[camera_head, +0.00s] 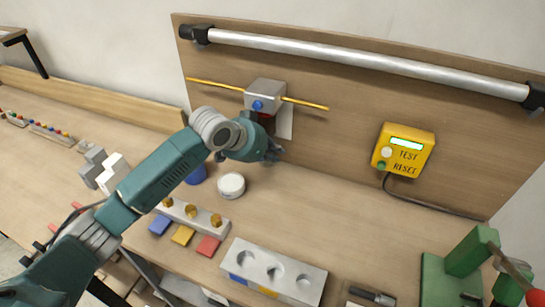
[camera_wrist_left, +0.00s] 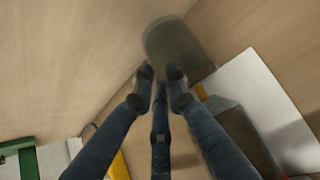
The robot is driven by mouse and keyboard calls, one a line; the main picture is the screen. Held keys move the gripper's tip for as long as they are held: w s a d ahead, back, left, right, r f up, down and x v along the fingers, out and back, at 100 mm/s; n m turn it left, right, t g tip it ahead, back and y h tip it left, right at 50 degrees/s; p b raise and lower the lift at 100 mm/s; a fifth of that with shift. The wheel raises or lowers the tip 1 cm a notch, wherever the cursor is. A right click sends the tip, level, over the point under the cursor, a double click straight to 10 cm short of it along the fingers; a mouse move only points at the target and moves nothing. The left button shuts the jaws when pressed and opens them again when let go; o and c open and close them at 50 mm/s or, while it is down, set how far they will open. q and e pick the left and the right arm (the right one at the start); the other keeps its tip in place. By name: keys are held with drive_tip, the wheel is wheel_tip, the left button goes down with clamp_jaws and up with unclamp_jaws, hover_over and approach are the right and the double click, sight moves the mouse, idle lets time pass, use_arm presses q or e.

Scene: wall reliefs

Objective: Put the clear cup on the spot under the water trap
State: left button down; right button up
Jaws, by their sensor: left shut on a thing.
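The water trap is probably the grey box with a blue knob (camera_head: 265,97) on the wall board, with a yellow rod out of each side. My left gripper (camera_head: 272,153) is just below it, near the board. In the left wrist view its fingertips (camera_wrist_left: 160,78) are close together at a translucent grey cylinder (camera_wrist_left: 172,38), apparently the clear cup, and are shut on it. The cup cannot be made out in the head view. The spot under the trap is not visible; my gripper and arm cover that area.
A white round puck (camera_head: 231,185) and a partly hidden blue item (camera_head: 196,175) stand near my arm. A grey block with holes (camera_head: 273,270) is in front. A yellow test box (camera_head: 403,150) is on the board; a green clamp (camera_head: 470,252) stands right. The middle-right tabletop is clear.

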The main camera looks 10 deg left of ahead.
sight(273, 164)
use_arm(q)
drive_tip(key=shift+w+a, duration=0.2)
drive_tip(key=shift+w, duration=0.05)
drive_tip(key=shift+f, duration=0.35)
wheel_tip(273, 164, down, 2)
drive_tip(key=shift+s+f+p, duration=0.1)
drive_tip(key=shift+p, duration=0.5)
drive_tip(key=shift+f, duration=0.45)
drive_tip(key=c, duration=1.7)
unclamp_jaws()
drive_tip(key=shift+c, duration=0.2)
use_arm(e)
drive_tip(key=shift+s+r, duration=0.45)
drive_tip(key=shift+r, duration=0.2)
